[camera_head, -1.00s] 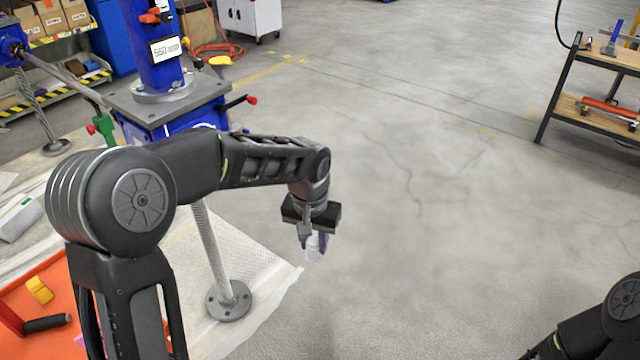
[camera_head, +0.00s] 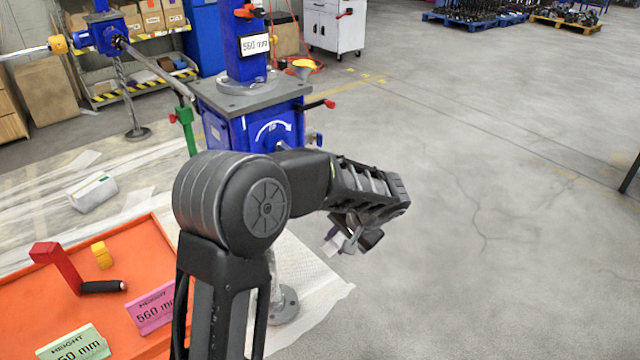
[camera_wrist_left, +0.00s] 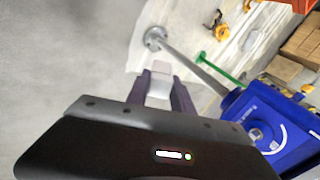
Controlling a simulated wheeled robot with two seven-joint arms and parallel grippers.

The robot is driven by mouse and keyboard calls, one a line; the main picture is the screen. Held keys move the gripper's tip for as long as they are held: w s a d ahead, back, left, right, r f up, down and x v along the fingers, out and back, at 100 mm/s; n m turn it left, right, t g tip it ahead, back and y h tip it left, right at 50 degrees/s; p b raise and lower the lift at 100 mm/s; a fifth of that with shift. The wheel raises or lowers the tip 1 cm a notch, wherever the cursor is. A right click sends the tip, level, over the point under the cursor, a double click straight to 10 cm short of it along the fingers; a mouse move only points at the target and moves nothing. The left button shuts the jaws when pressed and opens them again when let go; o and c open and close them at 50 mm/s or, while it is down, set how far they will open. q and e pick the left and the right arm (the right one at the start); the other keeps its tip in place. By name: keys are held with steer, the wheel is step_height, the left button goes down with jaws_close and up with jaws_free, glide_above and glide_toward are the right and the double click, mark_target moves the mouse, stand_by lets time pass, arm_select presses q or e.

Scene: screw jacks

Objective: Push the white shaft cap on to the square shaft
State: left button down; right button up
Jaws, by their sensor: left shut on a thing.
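My left gripper (camera_head: 348,240) is shut on the white shaft cap (camera_head: 332,243), over the floor to the right of the blue screw jack (camera_head: 228,130). In the left wrist view the white cap (camera_wrist_left: 160,85) sits between the two fingertips (camera_wrist_left: 160,92). The blue jack housing (camera_wrist_left: 268,118) is at the lower right there, apart from the cap. A short shaft stub (camera_wrist_left: 256,134) shows on its face beside a white curved arrow. In the head view my left arm covers the lower part of that face. My right gripper is out of view.
An orange tray (camera_head: 60,300) at lower left holds a red crank with a black grip (camera_head: 102,287), a yellow block (camera_head: 102,255) and height cards. A red-tipped lever (camera_head: 318,107) sticks out from the jack.

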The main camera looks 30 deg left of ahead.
arm_select(q)
steer(key=w+a+r+m+t+y+b, duration=0.25)
steer(key=w+a+y+b, duration=0.2)
steer(key=a+y, duration=0.4)
steer(key=w+a+r+t+y+b, duration=0.1)
steer(key=w+a+r+t+y, duration=0.1)
steer(key=r, duration=0.5)
steer(key=shift+w+r+m+t+b, duration=0.2)
steer(key=shift+w+m+t+b, duration=0.25)
steer(key=shift+w, duration=0.65)
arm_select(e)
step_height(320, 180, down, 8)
arm_select(q)
steer(key=shift+a+f, duration=0.1)
steer(key=shift+s+b+x, duration=0.2)
steer(key=shift+b+x, duration=0.4)
steer(key=shift+x, duration=0.8)
steer(key=shift+s+b+x, duration=0.2)
steer(key=shift+b+x, duration=0.4)
steer(key=shift+x, duration=0.85)
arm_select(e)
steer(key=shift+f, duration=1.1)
arm_select(q)
steer(key=shift+a, duration=0.15)
